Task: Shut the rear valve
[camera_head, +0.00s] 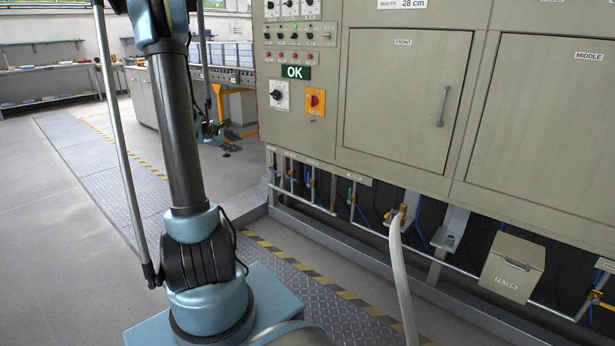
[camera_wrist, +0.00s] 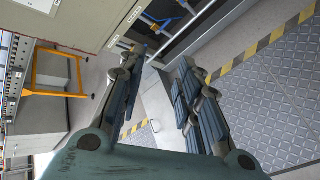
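A row of small pipe valves (camera_head: 312,183) sits under the control panel in the head view, with yellow or brass fittings and small labels above. The labels are too small to read, so I cannot tell which valve is the rear one or how its handle is turned. In the wrist view, brass fittings with blue hoses (camera_wrist: 158,18) show at the top, beyond the fingers. My gripper (camera_wrist: 161,68) is open and empty, its two dark fingers apart, with floor showing between them. It is clear of the fittings. My gripper is out of the head view.
The furnace cabinet has a FRONT door (camera_head: 403,98) and a MIDDLE door (camera_head: 550,120). A FILTER box (camera_head: 513,266) and a pale hose (camera_head: 401,275) stand out below. A metal rail (camera_head: 350,248) runs along the base. Open floor (camera_head: 50,215) lies at left.

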